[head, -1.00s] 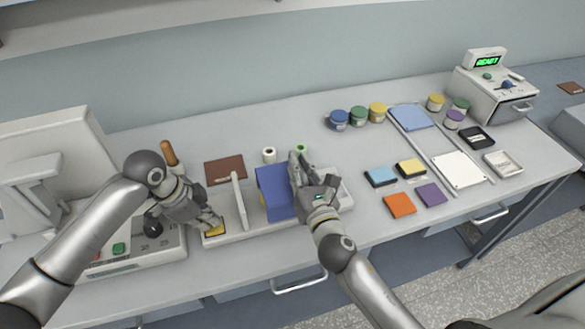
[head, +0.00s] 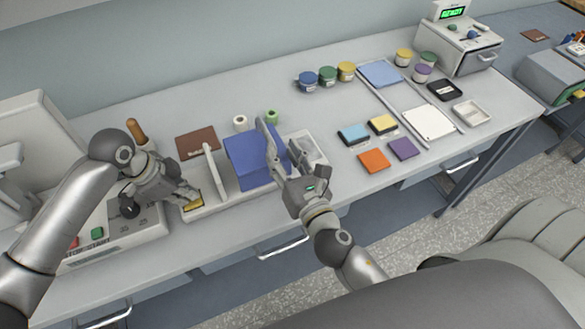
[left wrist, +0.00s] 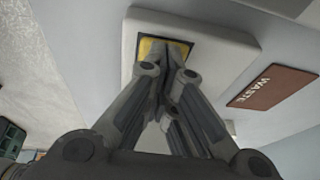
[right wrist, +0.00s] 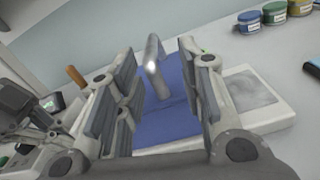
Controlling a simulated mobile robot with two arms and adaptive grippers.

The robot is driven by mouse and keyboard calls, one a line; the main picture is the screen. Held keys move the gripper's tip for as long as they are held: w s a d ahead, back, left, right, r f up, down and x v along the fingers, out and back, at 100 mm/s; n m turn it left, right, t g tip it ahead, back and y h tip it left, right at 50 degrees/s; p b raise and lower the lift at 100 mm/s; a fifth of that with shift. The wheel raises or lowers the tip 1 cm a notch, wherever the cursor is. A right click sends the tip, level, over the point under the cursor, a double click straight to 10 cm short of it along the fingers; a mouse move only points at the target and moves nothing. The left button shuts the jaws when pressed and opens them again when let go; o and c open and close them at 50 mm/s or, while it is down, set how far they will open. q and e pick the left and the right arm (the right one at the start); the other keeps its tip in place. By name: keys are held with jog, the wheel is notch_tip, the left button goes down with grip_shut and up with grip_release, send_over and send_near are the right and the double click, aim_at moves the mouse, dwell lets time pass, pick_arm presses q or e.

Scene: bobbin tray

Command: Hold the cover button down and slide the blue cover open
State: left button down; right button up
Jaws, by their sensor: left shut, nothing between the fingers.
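The blue cover (head: 243,162) lies on a long pale tray (head: 232,198). A grey upright piece (right wrist: 157,68) shows in front of the blue surface in the right wrist view. My right gripper (right wrist: 160,100) is open over the cover, its two fingers on either side of that piece, with gaps on both sides. My left gripper (head: 194,200) is shut and empty, its fingertips at the yellow button (head: 193,206) at the tray's left end. The tips overlap the yellow button (left wrist: 152,48) in the left wrist view; I cannot tell how far it is pressed.
A white upright plate (head: 215,173) stands left of the cover. Behind the tray are a brown waste mat (head: 197,140) and white and green spools (head: 271,117). Jars (head: 327,76) and coloured blocks (head: 373,160) stand to the right. The back middle of the table is clear.

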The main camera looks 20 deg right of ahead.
jog(key=shift+s, duration=2.25)
pick_arm(q)
jog(key=shift+r, duration=0.9)
jog(key=shift+r, duration=0.15)
jog(key=shift+r, duration=0.8)
jog(key=shift+r, duration=0.2)
jog(key=shift+r, duration=0.7)
jog(key=shift+r, duration=0.1)
jog(key=shift+r, duration=2.55)
